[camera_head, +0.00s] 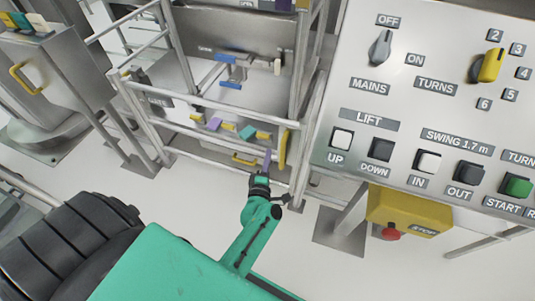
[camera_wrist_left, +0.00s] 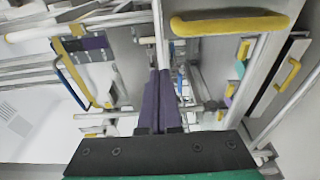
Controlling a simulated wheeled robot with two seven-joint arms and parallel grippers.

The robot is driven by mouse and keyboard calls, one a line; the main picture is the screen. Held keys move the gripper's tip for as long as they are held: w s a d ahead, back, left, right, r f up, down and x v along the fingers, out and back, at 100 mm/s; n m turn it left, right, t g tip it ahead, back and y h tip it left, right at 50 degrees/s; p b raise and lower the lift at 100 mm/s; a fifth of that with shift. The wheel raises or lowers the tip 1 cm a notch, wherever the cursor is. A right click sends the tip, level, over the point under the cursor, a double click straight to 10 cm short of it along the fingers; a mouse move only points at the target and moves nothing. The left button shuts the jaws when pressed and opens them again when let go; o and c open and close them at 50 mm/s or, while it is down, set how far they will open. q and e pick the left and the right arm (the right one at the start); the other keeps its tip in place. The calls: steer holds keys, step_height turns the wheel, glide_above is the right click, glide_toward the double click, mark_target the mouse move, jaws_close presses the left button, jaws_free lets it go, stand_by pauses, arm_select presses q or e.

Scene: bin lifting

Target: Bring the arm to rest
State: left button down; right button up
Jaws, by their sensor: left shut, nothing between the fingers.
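My left gripper (camera_head: 267,157) is at the end of the green arm, in the middle of the head view. It is in front of the low part of the metal frame, near an upright yellow handle (camera_head: 283,150). Its purple fingers are closed together with nothing between them. They also show closed in the left wrist view (camera_wrist_left: 158,78), pointing away from the black gripper body. The yellow handle shows large above and right of the fingertips there (camera_wrist_left: 230,22). I cannot tell whether the fingers touch the frame. My right gripper does not show.
A control panel (camera_head: 405,110) with knobs and push buttons fills the right. A yellow stop box (camera_head: 402,212) with a red button hangs below it. A railed metal frame (camera_head: 180,118) stands ahead, with a steel cabinet (camera_head: 45,70) at the left. Pale floor (camera_head: 185,205) is open in front.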

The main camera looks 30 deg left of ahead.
arm_select(q)
steer(key=shift+s+d, duration=0.1)
steer(key=shift+s, duration=0.3)
steer(key=s+d+f+m+g+h+p, duration=0.1)
steer(key=s+d+f+m+g+h, duration=0.15)
steer(key=s+f+m, duration=0.6)
steer(key=s+d+f+m+g+h+p, duration=0.15)
steer(key=s+f+m+g+h, duration=0.3)
steer(key=f, duration=0.65)
steer(key=s+a+f+m+g, duration=0.2)
steer(key=s+f+m+g, duration=0.1)
steer(key=s, duration=0.5)
steer(key=s+a+f+m+g+y, duration=0.1)
steer(key=s+a+f+m+g, duration=0.1)
steer(key=s, duration=0.6)
steer(key=s+a+f+m+g, duration=0.3)
steer(key=s+f+m+g, duration=0.1)
steer(key=s, duration=0.4)
steer(key=shift+s+f+m+y, duration=0.35)
steer(key=shift+f+m+y, duration=0.05)
steer(key=shift+f+m, duration=0.55)
